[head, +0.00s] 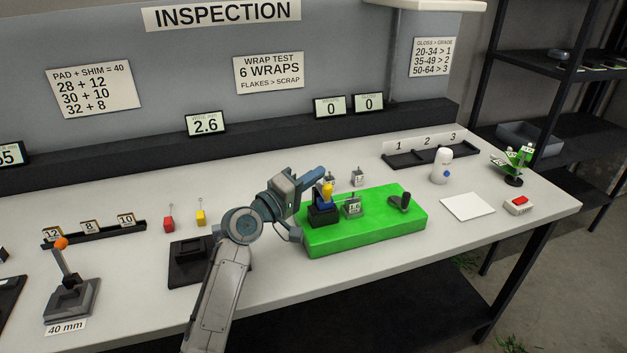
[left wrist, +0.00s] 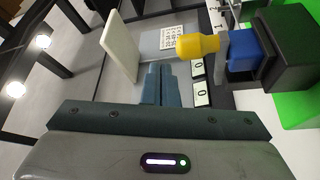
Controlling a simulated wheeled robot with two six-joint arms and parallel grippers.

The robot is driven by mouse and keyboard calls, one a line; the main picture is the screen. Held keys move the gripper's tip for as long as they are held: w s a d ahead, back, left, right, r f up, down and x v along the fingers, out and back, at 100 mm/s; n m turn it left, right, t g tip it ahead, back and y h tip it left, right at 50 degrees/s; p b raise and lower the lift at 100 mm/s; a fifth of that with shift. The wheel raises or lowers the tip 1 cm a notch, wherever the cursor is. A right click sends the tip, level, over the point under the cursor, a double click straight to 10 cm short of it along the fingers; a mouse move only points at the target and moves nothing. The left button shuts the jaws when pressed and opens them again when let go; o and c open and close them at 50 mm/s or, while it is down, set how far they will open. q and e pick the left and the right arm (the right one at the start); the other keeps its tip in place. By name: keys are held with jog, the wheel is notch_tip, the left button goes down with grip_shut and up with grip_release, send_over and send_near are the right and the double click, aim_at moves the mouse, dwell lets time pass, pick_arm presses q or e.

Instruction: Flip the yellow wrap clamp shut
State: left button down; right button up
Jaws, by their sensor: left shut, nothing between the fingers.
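The wrap clamp stands on the left part of a green board (head: 385,237). Its yellow knob (head: 327,190) tops a blue part on a black base (head: 322,218), and the handle stands roughly upright. In the left wrist view the yellow knob (left wrist: 197,46), blue part (left wrist: 243,52) and black base (left wrist: 287,45) lie at the upper right. My left gripper (head: 317,173) is shut and empty, just above and left of the knob in the head view. Its closed fingers (left wrist: 160,84) appear beside the knob, with a visible gap in the wrist view. My right gripper is not in view.
A small grey block (head: 352,208) and a dark crank (head: 402,202) are on the green board. A white bottle (head: 441,165), white pad (head: 467,206) and red-button box (head: 518,205) stand to the right. A dark fixture (head: 188,262) lies left of my arm.

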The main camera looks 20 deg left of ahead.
pick_arm(q)
jog(key=s+a+f+b, duration=0.2)
jog(key=s+a+b, duration=0.1)
jog(key=s+a, duration=0.3)
jog(key=shift+a, duration=0.65)
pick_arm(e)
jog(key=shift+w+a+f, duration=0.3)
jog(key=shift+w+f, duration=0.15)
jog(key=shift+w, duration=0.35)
pick_arm(q)
jog(key=shift+f, duration=0.15)
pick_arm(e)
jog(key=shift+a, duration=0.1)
